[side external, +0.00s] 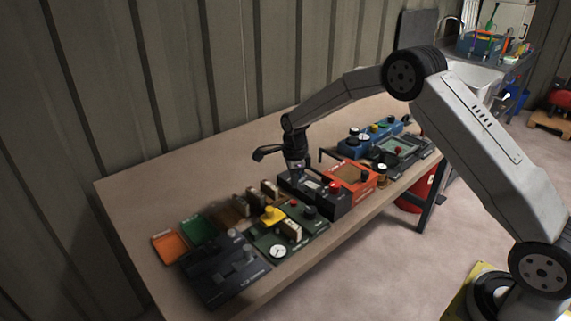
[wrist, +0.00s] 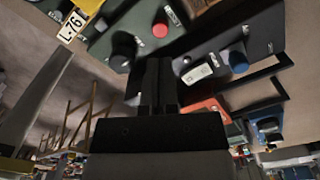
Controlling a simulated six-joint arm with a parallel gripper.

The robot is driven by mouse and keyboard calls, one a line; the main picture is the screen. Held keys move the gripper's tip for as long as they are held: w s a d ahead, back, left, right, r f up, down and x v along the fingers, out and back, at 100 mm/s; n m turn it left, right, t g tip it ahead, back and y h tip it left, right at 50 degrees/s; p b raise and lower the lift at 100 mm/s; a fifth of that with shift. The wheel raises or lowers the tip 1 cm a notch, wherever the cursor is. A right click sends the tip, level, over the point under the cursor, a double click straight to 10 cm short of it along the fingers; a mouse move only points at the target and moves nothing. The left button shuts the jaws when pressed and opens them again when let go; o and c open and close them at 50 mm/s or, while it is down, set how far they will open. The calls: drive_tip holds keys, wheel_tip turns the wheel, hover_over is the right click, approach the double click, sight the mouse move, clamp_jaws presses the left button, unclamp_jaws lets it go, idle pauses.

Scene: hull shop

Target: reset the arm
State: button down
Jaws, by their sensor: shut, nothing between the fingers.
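My gripper (side external: 297,168) hangs from the arm, pointing down over the middle of the workbench, just above or at a dark control box (side external: 330,203). From the side I cannot tell whether it touches the box. In the wrist view my gripper's two dark fingers (wrist: 158,84) are together with nothing between them. Near them the wrist view shows a white rocker switch (wrist: 198,72), a blue knob (wrist: 238,61), a red button (wrist: 160,30) and a black knob (wrist: 124,46).
The workbench (side external: 135,190) carries an orange box (side external: 362,184), a blue unit (side external: 358,146), a grey-screened device (side external: 402,146), a green gauge panel (side external: 262,243) and a dark panel (side external: 215,285). Orange (side external: 168,245) and green (side external: 198,229) trays lie left. The bench's back left is bare.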

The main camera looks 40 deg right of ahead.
drive_tip(key=shift+s+a+r+n, duration=0.15)
drive_tip(key=shift+s+r+n, duration=0.25)
drive_tip(key=shift+n, duration=0.1)
drive_tip(key=s+a+r+n+t, duration=0.1)
drive_tip(key=s+a+r+n, duration=0.1)
drive_tip(key=s+n, duration=0.9)
drive_tip(key=s+a+r+n+t, duration=0.1)
drive_tip(key=s+r+n, duration=0.3)
drive_tip(key=s+n, duration=0.8)
drive_tip(key=s+a, duration=0.1)
drive_tip(key=s, duration=0.2)
drive_tip(key=shift+r+t, duration=0.3)
drive_tip(key=shift+r, duration=0.05)
